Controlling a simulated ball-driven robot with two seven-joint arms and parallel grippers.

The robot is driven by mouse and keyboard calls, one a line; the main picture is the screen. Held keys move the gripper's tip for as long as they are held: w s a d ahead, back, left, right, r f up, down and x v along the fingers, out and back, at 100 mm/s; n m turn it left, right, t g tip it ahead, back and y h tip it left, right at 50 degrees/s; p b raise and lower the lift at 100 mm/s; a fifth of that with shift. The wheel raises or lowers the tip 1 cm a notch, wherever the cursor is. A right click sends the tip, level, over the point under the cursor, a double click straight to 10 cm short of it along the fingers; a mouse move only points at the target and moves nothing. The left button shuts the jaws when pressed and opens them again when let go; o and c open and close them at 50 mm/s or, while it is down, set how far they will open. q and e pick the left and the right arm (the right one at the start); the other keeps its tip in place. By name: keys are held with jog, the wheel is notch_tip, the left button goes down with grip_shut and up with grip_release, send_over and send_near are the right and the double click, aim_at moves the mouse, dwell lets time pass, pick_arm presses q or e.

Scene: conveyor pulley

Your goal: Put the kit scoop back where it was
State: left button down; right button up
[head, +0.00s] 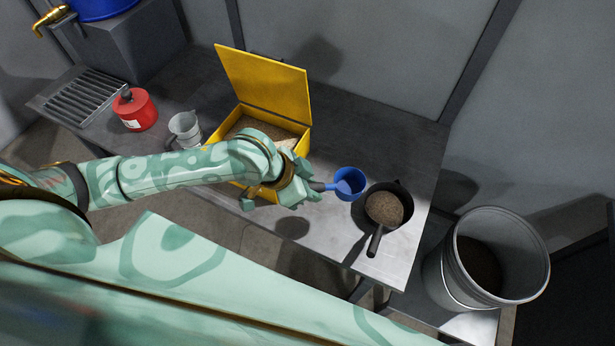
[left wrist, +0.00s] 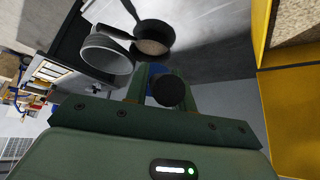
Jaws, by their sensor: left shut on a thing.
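My right gripper is not in view.
A dark pan (head: 375,240) of brown grains is right of the scoop, near the right end of the grey table (head: 395,148). A metal bucket (head: 440,275) stands beyond that end. A clear jug (head: 185,128) and a red canister (head: 134,110) stand left of the box.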

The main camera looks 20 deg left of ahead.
pick_arm(q)
jog(key=w+a+f+b, duration=0.4)
jog(key=w+a+f, duration=0.4)
jog(key=f, duration=0.3)
jog(key=shift+f, duration=0.4)
jog(key=shift+f, duration=0.1)
jog(key=shift+f+b, duration=0.35)
jog(key=shift+f, duration=0.15)
jog(key=c, duration=1.2)
grip_release()
jog(key=shift+o, duration=0.2)
jog(key=p+v, duration=0.3)
jog(key=v, duration=1)
jog(key=shift+w+d+r, duration=0.15)
jog(key=shift+d+r, duration=0.05)
